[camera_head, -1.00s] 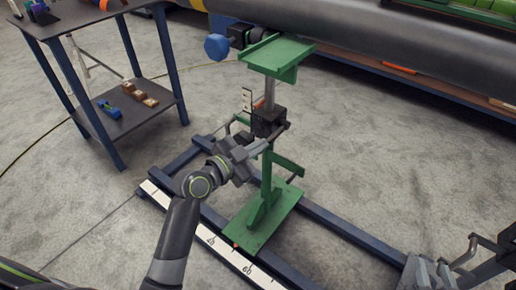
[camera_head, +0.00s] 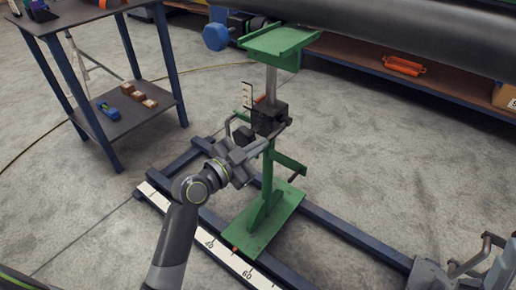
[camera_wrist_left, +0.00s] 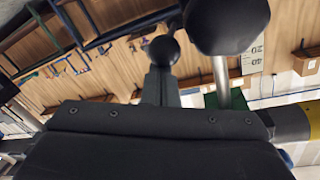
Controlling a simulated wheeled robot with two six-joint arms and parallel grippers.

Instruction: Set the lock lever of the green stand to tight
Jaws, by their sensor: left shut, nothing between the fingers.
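The green stand (camera_head: 265,215) stands upright across the blue rails, with a steel rod (camera_head: 271,80) rising from its black clamp block (camera_head: 268,117) to a green top plate (camera_head: 280,42). My left gripper (camera_head: 250,152) is shut and empty, close to the stand just below the block. I cannot tell whether it touches. In the left wrist view, a black ball knob (camera_wrist_left: 163,50) on a grey arm shows beyond the dark gripper body, beside a larger dark rounded part (camera_wrist_left: 226,22). I cannot tell for sure which part is the lock lever, or its setting.
A large grey pipe (camera_head: 430,35) runs above and behind the stand. A dark two-shelf table (camera_head: 130,118) stands at left with small blocks. A numbered scale (camera_head: 222,252) lies along the front rail.

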